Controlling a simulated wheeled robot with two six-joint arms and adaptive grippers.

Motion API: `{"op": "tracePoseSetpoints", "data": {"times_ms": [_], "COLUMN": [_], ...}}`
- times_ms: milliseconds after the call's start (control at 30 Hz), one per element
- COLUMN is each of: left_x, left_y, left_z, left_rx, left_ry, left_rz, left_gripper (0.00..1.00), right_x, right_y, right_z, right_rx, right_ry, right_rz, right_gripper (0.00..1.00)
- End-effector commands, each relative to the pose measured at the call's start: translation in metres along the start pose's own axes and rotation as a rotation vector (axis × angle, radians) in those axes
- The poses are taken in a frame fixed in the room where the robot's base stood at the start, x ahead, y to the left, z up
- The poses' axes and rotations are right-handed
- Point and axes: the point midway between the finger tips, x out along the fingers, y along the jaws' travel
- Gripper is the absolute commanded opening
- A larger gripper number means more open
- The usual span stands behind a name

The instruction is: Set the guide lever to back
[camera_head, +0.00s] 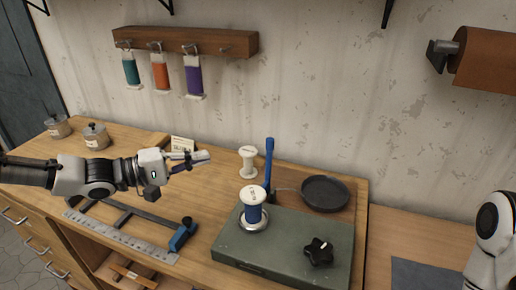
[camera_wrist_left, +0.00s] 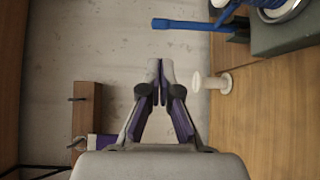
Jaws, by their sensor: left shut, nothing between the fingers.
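The green machine box (camera_head: 225,245) stands on the bench and carries a blue upright lever (camera_head: 269,165), which looks like the guide lever. The lever also shows in the left wrist view (camera_wrist_left: 190,25), beyond and to the right of the fingertips. A spool of blue thread (camera_head: 253,212) stands on the box in front of the lever, and a black star knob (camera_head: 319,250) is at its front right. My left gripper (camera_head: 205,156) is shut and empty, left of the lever and apart from it. It also shows in the left wrist view (camera_wrist_left: 161,78). My right gripper is not visible.
A white spool (camera_head: 248,161) stands between my left gripper and the lever. A dark round pan (camera_head: 325,192) is right of the lever. A clamp with a blue end (camera_head: 182,235) and a metal ruler (camera_head: 120,237) lie at front left. Coloured spools hang from a wall rack (camera_head: 225,42).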

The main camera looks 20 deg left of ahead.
Motion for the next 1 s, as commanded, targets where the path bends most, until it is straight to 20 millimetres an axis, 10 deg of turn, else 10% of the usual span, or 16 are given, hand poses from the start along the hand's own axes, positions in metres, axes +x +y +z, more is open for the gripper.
{"op": "tracePoseSetpoints", "data": {"times_ms": [1000], "left_x": [0.139], "left_y": [-0.001], "left_z": [0.0], "left_rx": [0.0], "left_ry": [0.0], "left_rz": [-0.001], "left_gripper": [0.0], "right_x": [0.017], "right_y": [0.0], "right_z": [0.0], "right_rx": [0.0], "right_ry": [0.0], "right_rz": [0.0], "right_gripper": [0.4]}}
